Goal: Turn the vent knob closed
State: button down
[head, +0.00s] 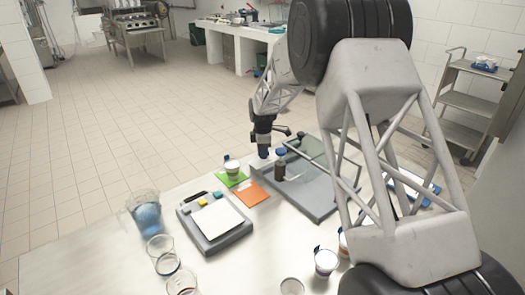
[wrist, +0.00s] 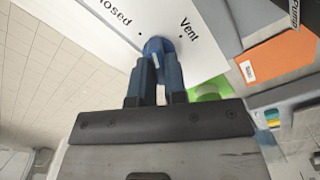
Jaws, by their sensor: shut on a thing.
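The blue vent knob (wrist: 157,44) sits on a white panel (wrist: 112,42) in the wrist view. The panel bears the word Vent to the knob's right and a partly cut-off Closed to its upper left, with a small dot near each. My gripper (wrist: 160,62) is shut on the knob, with its dark blue fingers on either side of it. The fingers cover much of the knob, and I cannot tell which mark it points to. In the head view my gripper (head: 263,150) is at the left end of the grey filler machine (head: 318,204).
A white cup (head: 232,167) stands on a green card close to my gripper, beside an orange card (head: 251,195). Clear cups and a blue-filled jug (head: 147,214) stand at the front left. A second blue-topped part (head: 281,152) is just right of my gripper.

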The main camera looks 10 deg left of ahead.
jog(key=n, duration=0.6)
jog(key=shift+s, duration=0.15)
dwell(0.4)
jog(key=c, duration=1.2)
grip_release()
jog(key=shift+o, duration=0.2)
jog(key=shift+r, duration=3.9)
jog(key=shift+d, duration=0.1)
